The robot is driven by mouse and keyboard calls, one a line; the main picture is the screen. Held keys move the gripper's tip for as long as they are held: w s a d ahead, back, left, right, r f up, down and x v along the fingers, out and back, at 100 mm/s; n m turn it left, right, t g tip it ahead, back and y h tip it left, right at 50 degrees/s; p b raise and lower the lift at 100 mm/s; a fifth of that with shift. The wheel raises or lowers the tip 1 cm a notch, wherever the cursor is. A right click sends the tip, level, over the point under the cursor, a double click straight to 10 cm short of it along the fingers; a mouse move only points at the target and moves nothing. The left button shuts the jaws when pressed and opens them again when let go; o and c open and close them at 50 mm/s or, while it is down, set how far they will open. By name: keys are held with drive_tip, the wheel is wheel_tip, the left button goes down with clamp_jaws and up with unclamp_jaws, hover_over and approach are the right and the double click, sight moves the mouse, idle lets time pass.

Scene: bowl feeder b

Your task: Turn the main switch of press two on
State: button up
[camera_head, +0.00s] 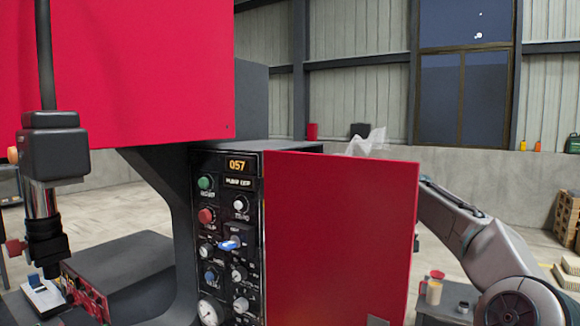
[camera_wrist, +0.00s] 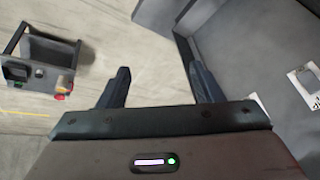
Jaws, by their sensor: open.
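The press stands on the left in the head view, with a black control panel (camera_head: 229,240) on its front. The panel carries a lit display (camera_head: 239,165), a green button (camera_head: 205,183), a red button (camera_head: 206,216) and several knobs. A switch with a bright blue handle (camera_head: 228,244) sits mid-panel; its label is too small to read, so I cannot tell which control is the main switch. My gripper (camera_wrist: 160,86) is open and empty in the wrist view, with floor beneath it. In the head view a red panel hides it.
The large red panel (camera_head: 340,235) stands out to the right of the controls, in front of my arm. A small table (camera_head: 452,296) with containers is at lower right. The wrist view shows a grey cabinet (camera_wrist: 250,45) at right and a dark stand (camera_wrist: 42,62) at left.

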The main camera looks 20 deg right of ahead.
drive_tip(key=w+a+r+n+t+y+p, duration=0.2)
drive_tip(key=w+a+r+y+p, duration=0.15)
drive_tip(key=a+r+y, duration=0.4)
drive_tip(key=w+a+r+n+t+y+p, duration=0.2)
drive_tip(key=w+a+r+t+y+p, duration=0.15)
drive_tip(key=r, duration=0.75)
drive_tip(key=p+x, duration=0.3)
drive_tip(key=x, duration=1.1)
drive_tip(key=shift+s+a+g, duration=0.35)
drive_tip(key=shift+a, duration=0.05)
